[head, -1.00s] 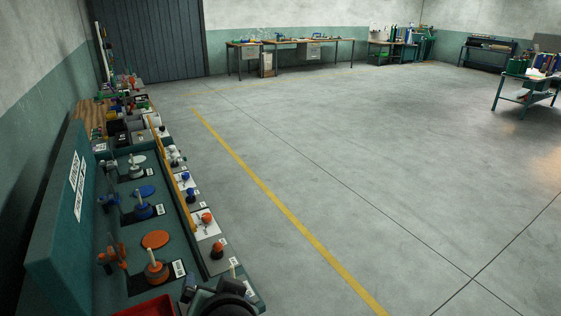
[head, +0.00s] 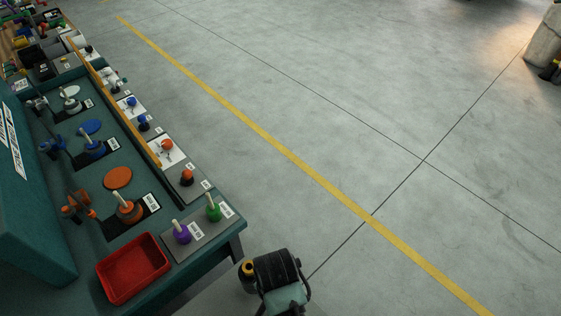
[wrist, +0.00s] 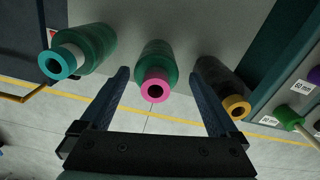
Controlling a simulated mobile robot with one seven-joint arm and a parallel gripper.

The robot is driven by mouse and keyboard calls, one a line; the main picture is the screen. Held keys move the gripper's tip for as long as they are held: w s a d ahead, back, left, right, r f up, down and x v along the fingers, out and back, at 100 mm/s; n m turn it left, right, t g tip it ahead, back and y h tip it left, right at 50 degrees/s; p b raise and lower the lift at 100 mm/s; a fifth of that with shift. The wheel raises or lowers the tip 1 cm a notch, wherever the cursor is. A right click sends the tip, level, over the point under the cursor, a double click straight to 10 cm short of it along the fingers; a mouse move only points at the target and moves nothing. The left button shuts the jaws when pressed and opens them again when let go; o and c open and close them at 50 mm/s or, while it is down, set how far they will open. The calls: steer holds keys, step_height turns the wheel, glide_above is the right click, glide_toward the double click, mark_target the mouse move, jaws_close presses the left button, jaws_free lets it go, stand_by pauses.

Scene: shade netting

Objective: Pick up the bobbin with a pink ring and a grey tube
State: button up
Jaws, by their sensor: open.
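In the wrist view, a bobbin with a pink ring (wrist: 155,88) shows its ring end towards the camera. Its body looks dark green, and the hole in the ring is dark; I cannot make out a grey tube. My gripper (wrist: 160,68) is open, with one finger left and one finger right of this bobbin, and nothing is clamped. A green and white bobbin with a teal ring (wrist: 80,52) is to the left. A black bobbin with a yellow ring (wrist: 222,88) is to the right, close to the right finger. I cannot pick out the pink-ringed bobbin in the head view.
In the head view, a teal bench (head: 185,270) along the left carries a red tray (head: 133,268), a purple-based peg (head: 182,233), a green-based peg (head: 213,208) and an orange disc (head: 118,177). The concrete floor to the right is open, with a yellow line (head: 285,153).

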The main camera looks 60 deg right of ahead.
steer(key=f, duration=0.5)
steer(key=shift+a, duration=0.3)
steer(key=shift+c, duration=0.2)
jaws_close()
